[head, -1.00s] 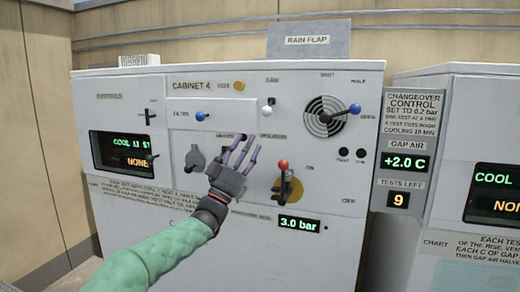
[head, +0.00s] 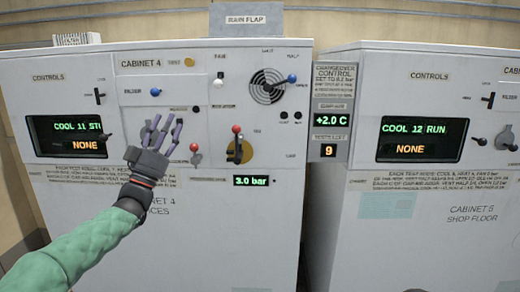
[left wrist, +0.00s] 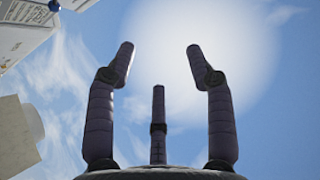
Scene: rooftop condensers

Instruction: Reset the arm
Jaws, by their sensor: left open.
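My left gripper (head: 160,132) is open and empty in front of the cabinet 4 panel (head: 140,215) in the head view. Its green-sleeved arm comes in from the lower left. In the left wrist view the gripper's fingers (left wrist: 160,75) are spread and point up at the sky with nothing between them. Part of the panel behind the hand is hidden. My right gripper is not in view.
Cabinet 4 carries a blue filter knob (head: 155,92), a red-tipped lever (head: 237,130) on a yellow disc, a fan grille (head: 267,86) and a 3.0 bar display (head: 253,181). Cabinet 5 (head: 430,240) stands to the right. A gap-air display (head: 331,120) sits between them.

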